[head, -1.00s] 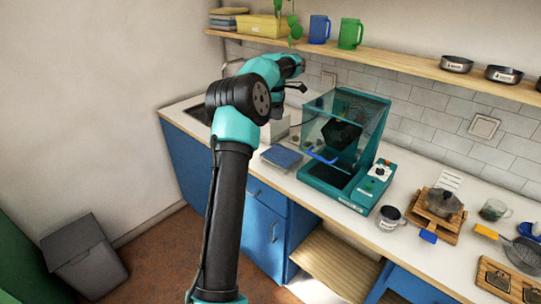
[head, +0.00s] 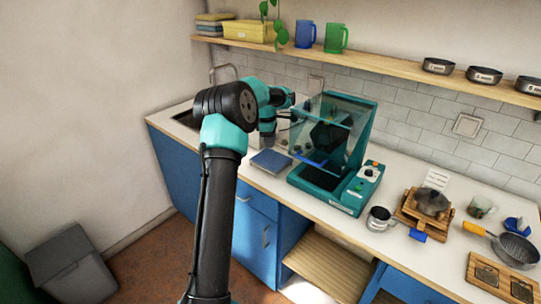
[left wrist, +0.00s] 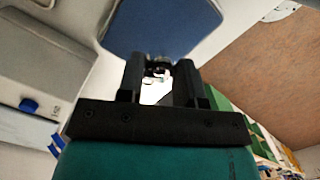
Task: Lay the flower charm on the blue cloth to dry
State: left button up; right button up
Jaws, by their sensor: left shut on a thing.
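The blue cloth (head: 271,161) lies flat on the counter, left of the teal clear-fronted machine. It also shows in the left wrist view (left wrist: 163,28), just beyond my fingertips. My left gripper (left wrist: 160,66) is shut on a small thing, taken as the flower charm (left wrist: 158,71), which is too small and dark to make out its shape. In the head view my left gripper (head: 268,142) points down just above the cloth's back left part; its fingers are hard to see. The charm is hidden there. My right gripper is not in view.
The teal machine (head: 335,150) stands close to the right of the cloth. A grey mug (head: 380,218) and a wooden stand with a pot (head: 430,203) are further right. A shelf (head: 380,66) runs above.

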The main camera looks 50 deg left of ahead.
aim_at(271, 159)
pick_arm(q)
jog(key=shift+f, duration=0.75)
jog(key=shift+f, duration=2.5)
jog(key=shift+f, duration=0.1)
jog(key=o, duration=0.9)
jog(key=r, duration=0.8)
jog(key=a+r, duration=0.1)
jog(key=r, duration=0.3)
jog(key=shift+s+a+r, duration=0.1)
jog(key=shift+s, duration=0.3)
